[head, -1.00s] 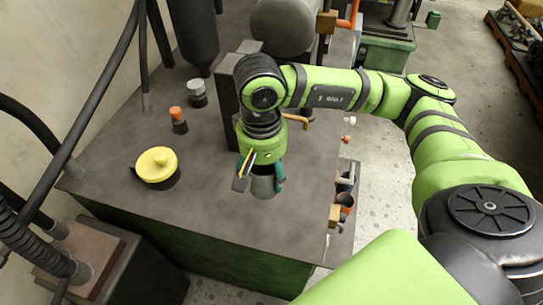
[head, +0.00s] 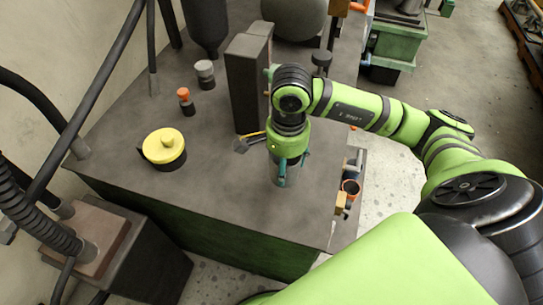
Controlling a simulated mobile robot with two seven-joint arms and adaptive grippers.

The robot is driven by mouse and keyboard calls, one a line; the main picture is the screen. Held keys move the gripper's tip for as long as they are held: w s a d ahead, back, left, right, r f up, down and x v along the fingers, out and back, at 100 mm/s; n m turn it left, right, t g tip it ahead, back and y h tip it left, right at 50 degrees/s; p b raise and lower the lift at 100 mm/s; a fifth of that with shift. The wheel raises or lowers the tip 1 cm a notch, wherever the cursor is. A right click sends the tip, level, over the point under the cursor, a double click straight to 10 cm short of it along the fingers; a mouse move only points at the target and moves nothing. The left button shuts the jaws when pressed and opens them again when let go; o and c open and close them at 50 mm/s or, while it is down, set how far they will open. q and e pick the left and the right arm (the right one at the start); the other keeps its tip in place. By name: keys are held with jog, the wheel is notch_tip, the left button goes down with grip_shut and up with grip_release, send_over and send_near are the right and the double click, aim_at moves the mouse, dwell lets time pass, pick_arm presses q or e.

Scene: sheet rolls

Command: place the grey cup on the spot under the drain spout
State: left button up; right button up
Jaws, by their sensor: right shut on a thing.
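My right gripper (head: 285,158) points down over the dark table top (head: 210,205) and is shut on the grey cup (head: 281,181). Only the lower part of the cup shows below the fingers. It looks upright, and I cannot tell whether its base touches the table. The drain spout and the spot under it cannot be made out; my right arm covers the area beside the tall dark block (head: 247,85). My left gripper is out of view.
A yellow-lidded pot (head: 163,146), an orange-capped bottle (head: 185,98) and a grey-capped jar (head: 205,72) stand to the left. A yellow-handled tool (head: 246,143) is just left of the gripper. A side rack (head: 349,190) holds items at right. The front table is clear.

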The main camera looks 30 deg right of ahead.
jog(key=w+f, duration=0.1)
jog(key=w, duration=0.2)
jog(key=w+a+f, duration=0.1)
jog(key=shift+w+f+p, duration=0.15)
jog(key=shift+f+p, duration=0.15)
jog(key=shift+p, duration=0.05)
notch_tip(320, 180, down, 3)
jog(key=shift+d+f+p, duration=0.1)
jog(key=shift+f+p, duration=0.05)
jog(key=shift+p, duration=0.35)
jog(key=shift+f, duration=0.4)
jog(key=shift+f, duration=0.1)
jog(key=o, duration=1.4)
jog(key=shift+c, duration=0.2)
